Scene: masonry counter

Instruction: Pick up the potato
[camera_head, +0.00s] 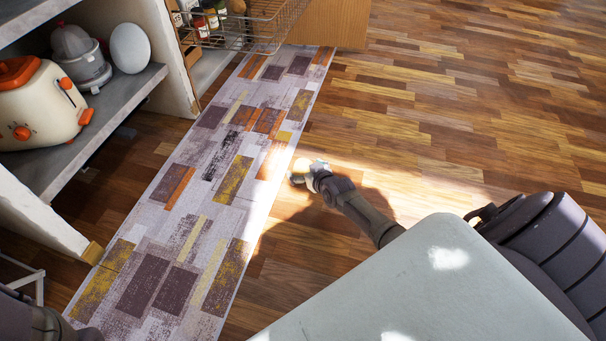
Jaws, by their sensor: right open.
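I cannot make out a potato for certain. A small brown rounded thing (237,6) shows at the top edge by the wire basket, cut off by the frame; I cannot tell whether it is a potato. My right gripper (299,172) is open, small in view, over the right edge of the runner. A pale yellowish patch shows at its fingers, too small and bright to identify. Part of my left arm shows at the bottom left; its gripper is not in view.
A wire basket (270,22) juts out at the top, with jars (205,18) beside it. A grey shelf (120,100) at the left holds a cream toaster (38,108), a grey juicer (80,58) and a white egg-shaped thing (130,48). A patterned runner (205,190) lies on wooden floor (450,110), clear at the right.

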